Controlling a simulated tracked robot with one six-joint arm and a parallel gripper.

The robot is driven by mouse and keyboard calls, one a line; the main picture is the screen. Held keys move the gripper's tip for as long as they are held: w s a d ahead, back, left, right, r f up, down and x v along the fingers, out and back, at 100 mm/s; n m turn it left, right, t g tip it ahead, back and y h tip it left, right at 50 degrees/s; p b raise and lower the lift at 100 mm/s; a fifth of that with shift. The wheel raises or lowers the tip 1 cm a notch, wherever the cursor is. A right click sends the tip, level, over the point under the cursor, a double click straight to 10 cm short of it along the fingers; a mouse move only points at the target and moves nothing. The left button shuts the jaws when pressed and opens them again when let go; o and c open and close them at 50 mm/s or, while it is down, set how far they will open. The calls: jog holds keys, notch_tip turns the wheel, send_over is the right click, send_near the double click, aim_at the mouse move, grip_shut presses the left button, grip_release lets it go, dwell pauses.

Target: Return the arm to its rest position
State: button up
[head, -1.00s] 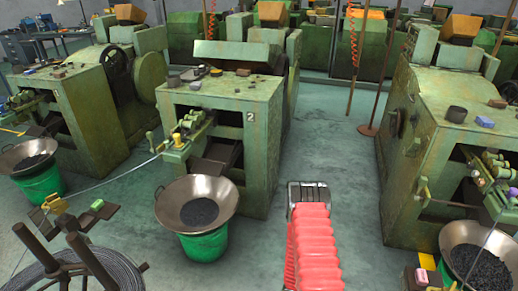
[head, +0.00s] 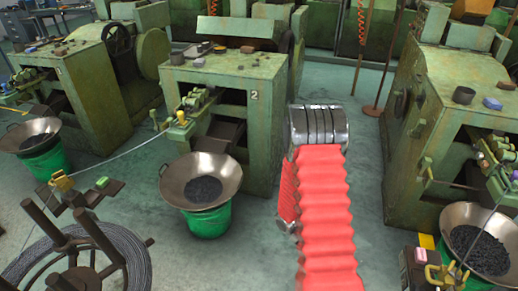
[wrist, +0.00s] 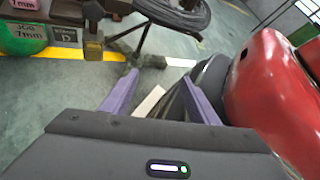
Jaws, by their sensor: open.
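My arm in its red ribbed sleeve (head: 325,215) rises from the bottom of the head view, with a grey ribbed joint (head: 320,125) at its top. The gripper end is not in the head view. In the wrist view my gripper (wrist: 159,98) shows two purple fingers, well apart, with nothing held between them. Past the fingers are grey floor and a pale strip. A large red rounded shape on the right looks like part of my own body.
Green machine 2 (head: 255,125) stands ahead, with a metal bowl (head: 200,182) on a green bucket before it. Another machine (head: 432,130) is at right. A wire-coil reel (head: 80,255) stands front left. Bare floor (head: 335,85) lies between the machines.

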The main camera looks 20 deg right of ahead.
jog(key=w+a+r+m+t+y, duration=0.1)
jog(key=w+a+r+m+t, duration=0.35)
jog(key=a+r, duration=0.35)
jog(key=w+a+r+m+t+y, duration=0.2)
jog(key=w+a+r+m+t, duration=0.3)
jog(key=r, duration=0.5)
jog(key=a+r+n+t, duration=0.1)
jog(key=a+r+t, duration=0.2)
jog(key=a+r, duration=0.2)
jog(key=a+r+n+t+y, duration=0.1)
jog(key=a+r+t, duration=0.3)
jog(key=r, duration=0.8)
jog(key=shift+s+a, duration=0.15)
jog(key=shift+a, duration=0.3)
jog(key=shift+t, duration=0.25)
jog(key=shift+c, duration=0.5)
